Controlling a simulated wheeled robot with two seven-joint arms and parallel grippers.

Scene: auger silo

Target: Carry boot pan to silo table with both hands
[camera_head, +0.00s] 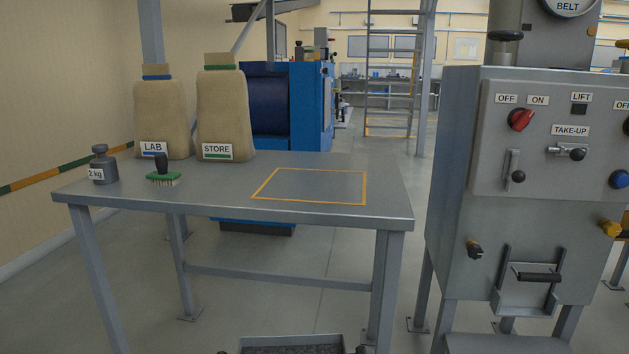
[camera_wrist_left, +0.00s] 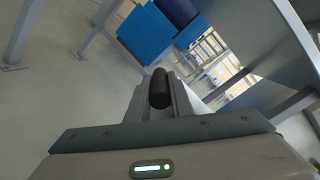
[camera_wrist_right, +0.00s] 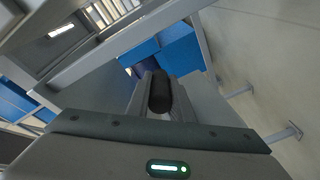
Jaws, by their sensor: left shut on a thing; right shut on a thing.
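The boot pan (camera_head: 290,339) shows only at the bottom edge of the head view, a grey metal pan with dark grainy material inside. Most of it is cut off. My left gripper (camera_wrist_left: 160,100) is shut on a dark round handle (camera_wrist_left: 160,86), seen in the left wrist view. My right gripper (camera_wrist_right: 160,104) is shut on a similar handle (camera_wrist_right: 160,90), seen in the right wrist view. The grey silo table (camera_head: 225,185) stands ahead, with an orange outlined rectangle (camera_head: 310,187) on its right half. The pan is in front of the table, below its top in the picture.
On the table's left are a 2 kg weight (camera_head: 102,166), a green brush (camera_head: 162,173), a LAB sack (camera_head: 160,115) and a STORE sack (camera_head: 224,110). The outlined area is clear. A grey control cabinet (camera_head: 465,190) with an empty-looking lower bracket stands close at right.

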